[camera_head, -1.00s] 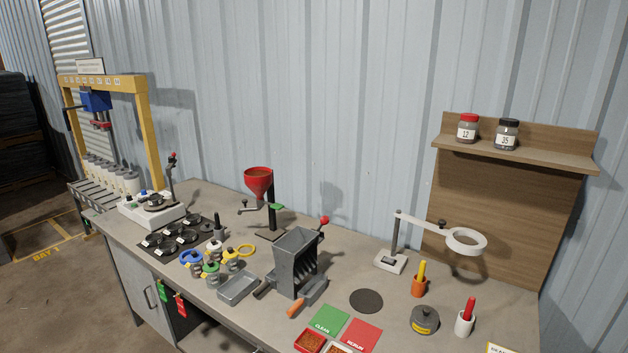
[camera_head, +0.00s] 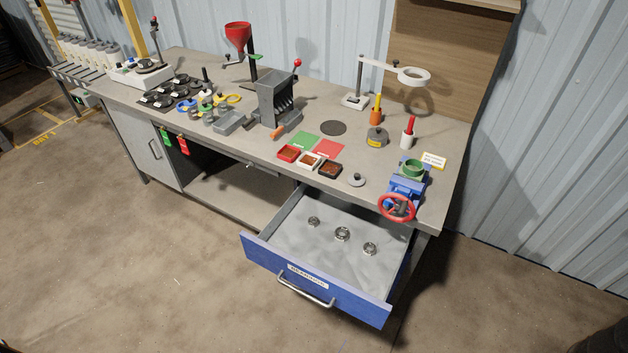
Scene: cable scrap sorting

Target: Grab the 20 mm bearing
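A blue-fronted drawer (camera_head: 262,251) with a label and a metal handle stands open under the bench's right part. Three ring-shaped metal bearings lie apart in a row on its grey lining: a left one (camera_head: 313,221), a middle one (camera_head: 342,233) and a right one (camera_head: 369,248). The left one looks a little smaller than the other two. No size marking is readable, so I cannot tell which is the 20 mm bearing. Neither of my grippers is in view.
A blue vise (camera_head: 405,190) with a red handwheel (camera_head: 397,207) sits at the bench's front right, beside the drawer. Small trays (camera_head: 309,161), a grey hopper (camera_head: 275,97) and a ring lamp (camera_head: 413,75) stand on the bench. The floor before the drawer is clear.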

